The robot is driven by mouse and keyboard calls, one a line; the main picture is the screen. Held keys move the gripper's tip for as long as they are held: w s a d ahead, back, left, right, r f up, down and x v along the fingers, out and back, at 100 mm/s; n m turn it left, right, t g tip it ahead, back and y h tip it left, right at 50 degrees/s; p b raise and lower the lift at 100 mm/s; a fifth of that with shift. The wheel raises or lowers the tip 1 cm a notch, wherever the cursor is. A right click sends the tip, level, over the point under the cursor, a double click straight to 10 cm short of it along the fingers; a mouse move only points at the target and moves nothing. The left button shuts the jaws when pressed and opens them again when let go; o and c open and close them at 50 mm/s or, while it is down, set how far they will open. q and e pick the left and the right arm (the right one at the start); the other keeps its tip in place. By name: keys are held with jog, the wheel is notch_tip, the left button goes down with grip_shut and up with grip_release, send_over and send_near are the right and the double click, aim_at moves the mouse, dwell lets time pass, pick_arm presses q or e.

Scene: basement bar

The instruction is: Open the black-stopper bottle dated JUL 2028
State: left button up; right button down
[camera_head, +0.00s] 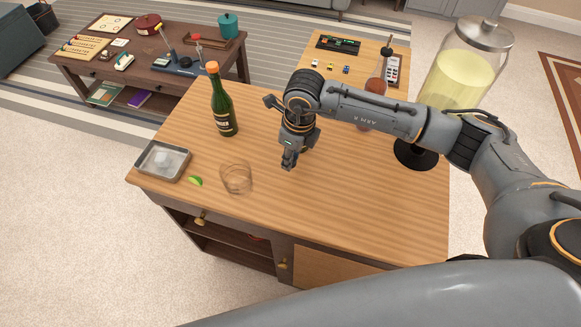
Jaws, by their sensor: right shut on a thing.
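A bottle with reddish-amber contents (376,86) and a dark top (387,51) stands at the back right of the wooden counter (330,215), partly hidden behind my right arm. A green bottle (222,108) with an orange top (212,67) stands upright at the back left. No date can be read on either. My right gripper (289,162) points down over the middle of the counter, apart from both bottles. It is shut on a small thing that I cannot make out. My left gripper is not in view.
A metal tray (145,174) with clear pieces, a green lime wedge (196,181) and an empty glass (236,190) are at the counter's left. A large jar of pale yellow liquid (458,75) on a black stand is at the right. The counter's front middle is clear.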

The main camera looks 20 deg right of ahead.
jog(key=shift+w+f, duration=0.35)
jog(key=shift+f, duration=0.15)
jog(key=f+b, duration=0.2)
jog(key=f, duration=0.1)
jog(key=shift+w+f, duration=0.2)
jog(key=shift+w+d, duration=0.1)
jog(key=shift+f+b, duration=0.25)
jog(key=shift+b, duration=0.1)
jog(key=c, duration=1.1)
grip_release()
jog(key=shift+r, duration=0.1)
